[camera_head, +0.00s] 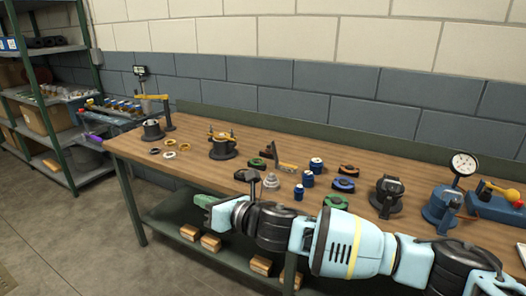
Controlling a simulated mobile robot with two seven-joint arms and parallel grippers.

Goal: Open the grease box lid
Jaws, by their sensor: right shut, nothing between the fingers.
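My right gripper (203,203) reaches in from the right, low along the table's front edge. Its pale green fingers are shut and hold nothing. No box with a clear lid can be made out, so I cannot tell which thing is the grease box. A dark round casing (388,197) with a top part stands on the right of the table, beyond my right arm. A dark round fixture (222,149) with yellow parts stands at the middle left. Both are apart from my gripper. My left gripper is not in view.
The wooden table (195,180) holds several blue cylinders (308,179), dark rings (344,185), and brass rings (170,144). A dial gauge (463,163) on a blue base stands at the right. A yellow-armed press (153,97) is at the far left. Shelving (45,90) stands beyond.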

